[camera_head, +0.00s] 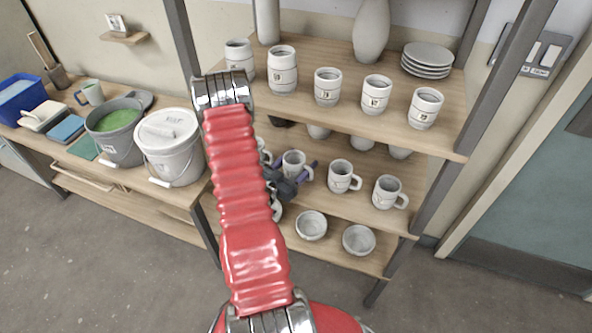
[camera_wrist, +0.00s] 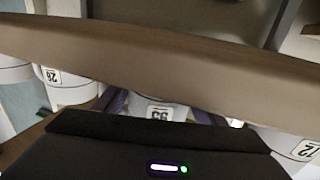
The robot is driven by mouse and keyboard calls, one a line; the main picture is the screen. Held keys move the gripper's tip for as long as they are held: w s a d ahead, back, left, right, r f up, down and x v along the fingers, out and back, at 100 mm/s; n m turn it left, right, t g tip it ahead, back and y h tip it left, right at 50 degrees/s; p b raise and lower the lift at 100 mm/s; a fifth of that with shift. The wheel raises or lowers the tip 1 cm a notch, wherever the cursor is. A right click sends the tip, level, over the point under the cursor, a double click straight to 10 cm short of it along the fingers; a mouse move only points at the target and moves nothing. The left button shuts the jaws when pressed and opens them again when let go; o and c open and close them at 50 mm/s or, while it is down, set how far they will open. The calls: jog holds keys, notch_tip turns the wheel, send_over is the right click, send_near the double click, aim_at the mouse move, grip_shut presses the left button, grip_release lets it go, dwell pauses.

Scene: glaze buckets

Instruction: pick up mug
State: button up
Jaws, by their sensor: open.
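Several white mugs with handles stand on the middle shelf of a wooden rack. One mug (camera_head: 292,162) is at my gripper (camera_head: 287,183); two more, a middle mug (camera_head: 341,176) and a right mug (camera_head: 387,191), stand to its right. My gripper is open, its purple fingers on either side of the nearest mug, which also shows in the wrist view (camera_wrist: 158,114) with a dark number label. I cannot tell whether the fingers touch it. My arm hides part of the shelf to the left.
The upper shelf board (camera_head: 350,111) runs close above my gripper and crosses the wrist view (camera_wrist: 150,65). It carries several handleless cups, vases and stacked plates (camera_head: 427,59). Bowls (camera_head: 311,225) sit on the lowest shelf. A lidded bucket (camera_head: 170,148) and an open green-glaze bucket (camera_head: 116,140) stand left.

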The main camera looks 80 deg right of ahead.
jog(key=c, duration=1.1)
jog(key=shift+o, duration=0.2)
jog(key=shift+r, duration=0.2)
notch_tip(320, 180, up, 10)
jog(key=shift+f, duration=0.15)
dwell(0.6)
